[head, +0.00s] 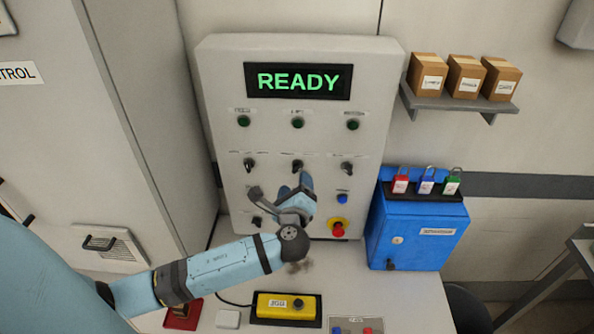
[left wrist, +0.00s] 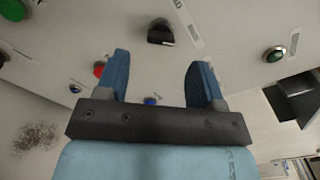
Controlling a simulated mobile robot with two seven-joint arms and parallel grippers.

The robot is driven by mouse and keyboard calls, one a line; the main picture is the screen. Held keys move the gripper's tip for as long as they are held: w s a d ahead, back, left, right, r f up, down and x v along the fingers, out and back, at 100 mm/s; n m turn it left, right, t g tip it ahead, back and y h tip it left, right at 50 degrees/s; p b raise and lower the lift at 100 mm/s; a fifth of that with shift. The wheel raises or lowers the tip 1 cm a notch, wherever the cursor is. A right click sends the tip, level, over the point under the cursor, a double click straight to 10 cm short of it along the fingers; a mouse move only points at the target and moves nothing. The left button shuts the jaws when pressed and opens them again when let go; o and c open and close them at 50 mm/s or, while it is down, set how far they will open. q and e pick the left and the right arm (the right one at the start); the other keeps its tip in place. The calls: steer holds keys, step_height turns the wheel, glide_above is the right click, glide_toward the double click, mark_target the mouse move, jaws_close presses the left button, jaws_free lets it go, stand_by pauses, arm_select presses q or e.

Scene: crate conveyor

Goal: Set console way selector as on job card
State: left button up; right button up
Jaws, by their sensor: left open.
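The console (head: 225,75) is a pale upright panel with a screen (head: 297,81) reading READY in green. Its middle row has three black selector knobs: left (head: 249,165), middle (head: 297,166) and right (head: 347,168). Their labels are too small to read. My left gripper (head: 295,183) is open and empty, just in front of the middle knob. In the left wrist view the gripper (left wrist: 156,62) shows both blue fingers apart, with a black knob (left wrist: 160,32) just beyond the tips, not gripped. I cannot make out the job card. My right gripper is out of view.
Three green lamps sit above the knobs. A red stop button (head: 338,229) and blue button (head: 342,198) are at lower right. A blue lock box (head: 415,235) stands right of the console. A yellow box (head: 287,306) lies on the desk. A shelf with three cartons hangs upper right.

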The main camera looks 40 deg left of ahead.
mark_target(298, 171)
arm_select(q)
steer(key=x, duration=0.4)
steer(key=shift+w+a+p, duration=0.15)
steer(key=shift+w+p, duration=0.2)
steer(key=shift+w, duration=0.05)
steer(key=c, duration=0.9)
